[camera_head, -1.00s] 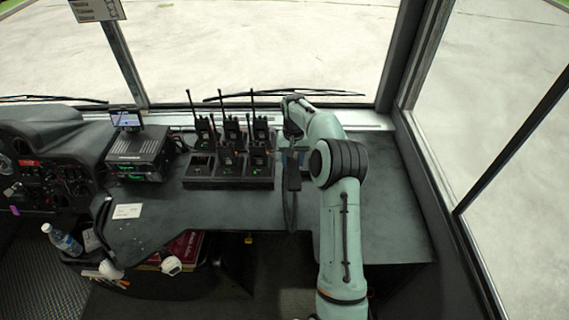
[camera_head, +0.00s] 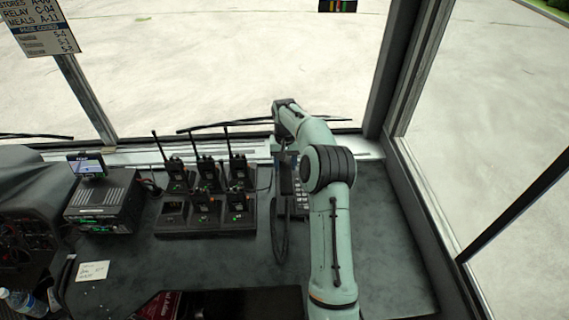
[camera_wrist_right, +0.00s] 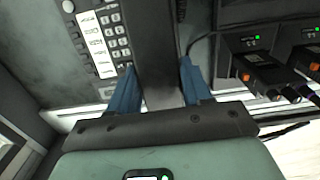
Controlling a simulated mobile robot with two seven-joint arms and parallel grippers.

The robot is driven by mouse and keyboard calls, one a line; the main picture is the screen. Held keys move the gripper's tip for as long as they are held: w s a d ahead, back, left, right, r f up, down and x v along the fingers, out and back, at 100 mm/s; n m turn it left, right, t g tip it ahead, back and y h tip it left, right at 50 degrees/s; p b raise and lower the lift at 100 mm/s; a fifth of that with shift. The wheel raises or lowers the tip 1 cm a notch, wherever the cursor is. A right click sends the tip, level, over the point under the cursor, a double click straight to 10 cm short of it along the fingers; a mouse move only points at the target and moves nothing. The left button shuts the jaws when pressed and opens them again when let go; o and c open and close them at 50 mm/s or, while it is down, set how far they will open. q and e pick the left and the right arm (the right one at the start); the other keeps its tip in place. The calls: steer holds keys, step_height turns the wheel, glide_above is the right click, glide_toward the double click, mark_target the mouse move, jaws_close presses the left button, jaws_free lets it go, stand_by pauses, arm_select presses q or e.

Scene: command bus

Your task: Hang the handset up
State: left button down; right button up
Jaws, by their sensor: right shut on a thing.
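My right gripper (camera_head: 282,158) is shut on the dark handset (camera_head: 279,212), beside the phone base with its keypad (camera_head: 299,196) on the dash. In the right wrist view the handset (camera_wrist_right: 156,45) runs between the two blue fingers (camera_wrist_right: 157,92). The keypad base (camera_wrist_right: 104,42) shows just left of the handset there, with white labels and rows of buttons. A dark cord loop hangs by the handset's lower end in the head view. My arm hides part of the base, and I cannot tell whether the handset touches it. My left gripper is not in view.
A charger tray (camera_head: 205,228) with several antenna radios stands left of the handset, close by. Further left are a radio unit with a small screen (camera_head: 104,205) and a paper note (camera_head: 92,271). The windscreen and its pillar bound the dash behind and right.

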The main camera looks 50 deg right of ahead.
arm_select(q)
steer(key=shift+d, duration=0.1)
arm_select(e)
steer(key=shift+d, duration=0.1)
